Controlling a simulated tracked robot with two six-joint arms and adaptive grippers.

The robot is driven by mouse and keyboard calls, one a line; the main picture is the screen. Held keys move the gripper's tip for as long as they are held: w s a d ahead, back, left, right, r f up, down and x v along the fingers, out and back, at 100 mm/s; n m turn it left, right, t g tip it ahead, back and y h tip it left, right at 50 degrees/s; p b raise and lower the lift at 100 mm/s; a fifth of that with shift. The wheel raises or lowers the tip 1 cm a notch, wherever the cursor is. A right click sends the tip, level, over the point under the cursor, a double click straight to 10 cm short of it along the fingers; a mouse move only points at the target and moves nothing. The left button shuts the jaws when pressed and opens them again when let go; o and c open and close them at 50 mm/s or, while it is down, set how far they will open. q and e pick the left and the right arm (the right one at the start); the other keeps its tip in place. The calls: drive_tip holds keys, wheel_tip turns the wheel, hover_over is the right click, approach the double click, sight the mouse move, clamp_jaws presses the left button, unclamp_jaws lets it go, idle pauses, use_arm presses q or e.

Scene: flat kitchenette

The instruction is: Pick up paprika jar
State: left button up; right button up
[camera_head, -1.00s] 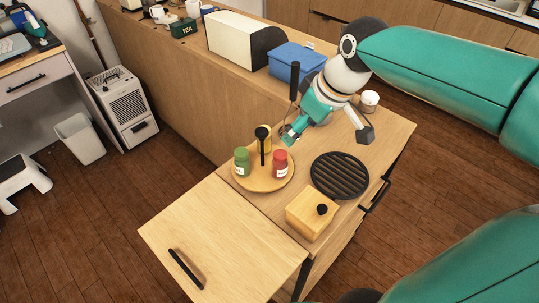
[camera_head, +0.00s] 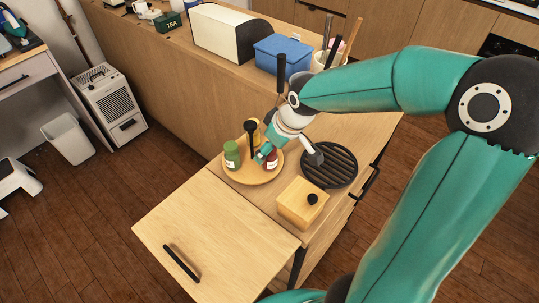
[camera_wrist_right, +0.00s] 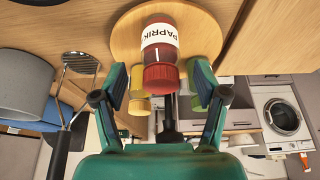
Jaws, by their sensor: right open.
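The paprika jar (camera_head: 272,164) has a red lid and a white label. It stands on a round wooden tray (camera_head: 243,180) and is partly hidden by my right gripper in the head view. In the right wrist view the paprika jar (camera_wrist_right: 160,45) shows its label and red lid, centred between the fingertips. My right gripper (camera_head: 289,158) is open, with its fingers on either side of the jar's lid end in the wrist view (camera_wrist_right: 161,82). Nothing is held, and contact cannot be told. My left gripper is not in view.
A green jar (camera_head: 232,155) and a black-handled centre post (camera_head: 251,137) are close by on the tray. A yellow-capped jar is mostly hidden behind. A black round grill trivet (camera_head: 330,167) and a wooden box (camera_head: 302,203) stand to the right. The front-left wooden top (camera_head: 210,220) is clear.

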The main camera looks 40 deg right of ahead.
drive_tip(key=x, duration=0.3)
drive_tip(key=shift+f, duration=0.2)
drive_tip(key=c, duration=1.3)
drive_tip(key=shift+r, duration=0.2)
